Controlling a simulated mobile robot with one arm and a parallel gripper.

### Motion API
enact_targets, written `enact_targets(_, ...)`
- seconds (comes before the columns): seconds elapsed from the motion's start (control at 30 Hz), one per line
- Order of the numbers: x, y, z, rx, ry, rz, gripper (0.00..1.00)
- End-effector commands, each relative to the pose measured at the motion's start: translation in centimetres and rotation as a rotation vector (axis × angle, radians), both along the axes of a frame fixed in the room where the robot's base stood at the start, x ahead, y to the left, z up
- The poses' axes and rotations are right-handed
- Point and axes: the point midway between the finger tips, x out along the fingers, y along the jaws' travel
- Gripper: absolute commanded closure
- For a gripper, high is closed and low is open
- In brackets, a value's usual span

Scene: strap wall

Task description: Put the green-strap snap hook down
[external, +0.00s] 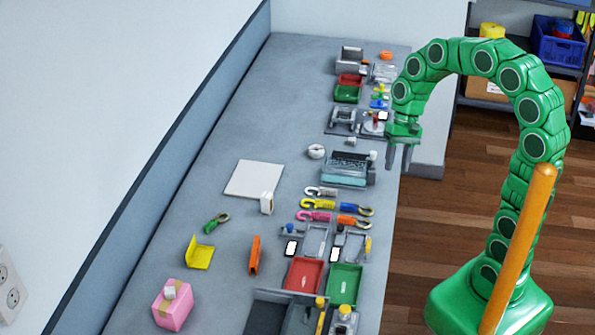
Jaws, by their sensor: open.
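The green snap hook (216,222) lies flat on the grey table, left of the middle, with its dark metal hook end pointing up and to the right. Nothing touches it. My gripper (399,163) is open and empty, with its fingers pointing down over the right edge of the table. It is well up and to the right of the green hook, apart from it. White, yellow, pink and orange hooks (318,204) lie in a group at the middle right of the table.
A yellow angled piece (199,255), an orange bar (254,254) and a pink box (173,305) stand near the green hook. A white plate (254,179) lies above it. Red (304,275) and green trays (345,284) sit lower right. The table's far left strip is clear.

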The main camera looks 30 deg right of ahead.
Motion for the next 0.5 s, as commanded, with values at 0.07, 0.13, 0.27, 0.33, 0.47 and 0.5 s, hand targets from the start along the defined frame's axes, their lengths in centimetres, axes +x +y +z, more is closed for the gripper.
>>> enact_targets(0.07,-2.0,-1.2,0.0,-0.024,-0.016,0.028,0.58)
enact_targets(0.13,-3.6,-2.3,-0.1,-0.046,-0.032,0.056,0.58)
enact_targets(0.27,-6.6,-4.3,-0.4,-0.086,-0.053,0.108,0.58)
enact_targets(0.33,-8.2,-5.3,-0.7,-0.107,-0.064,0.137,0.58)
enact_targets(0.47,-11.2,-7.2,-1.2,-0.147,-0.081,0.190,0.58)
enact_targets(0.5,-12.1,-7.8,-1.3,-0.159,-0.087,0.206,0.58)
